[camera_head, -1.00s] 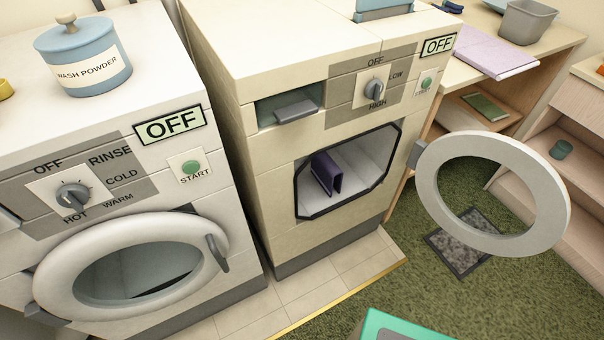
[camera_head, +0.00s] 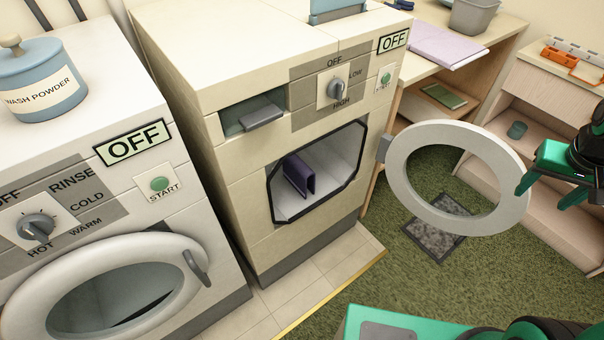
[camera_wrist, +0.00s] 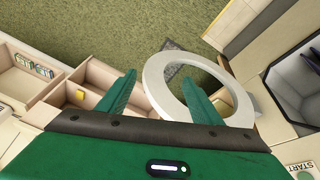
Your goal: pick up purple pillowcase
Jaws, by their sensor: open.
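The purple pillowcase (camera_head: 300,175) is a dark purple folded cloth standing inside the drum of the beige dryer (camera_head: 235,190). The dryer's round door (camera_head: 405,185) is swung open to the right. My gripper (camera_head: 527,183) is at the right edge of the head view, beyond the door and well apart from the pillowcase. The door ring (camera_wrist: 155,85) shows behind and beside the right finger.
A washer (camera_head: 75,215) with its door shut stands left of the dryer. A desk (camera_head: 505,35) behind holds a lilac folded cloth (camera_head: 447,45) and a grey bin (camera_head: 472,16). A wooden shelf (camera_head: 545,95) stands at right. Green carpet (camera_head: 400,275) in front is mostly clear.

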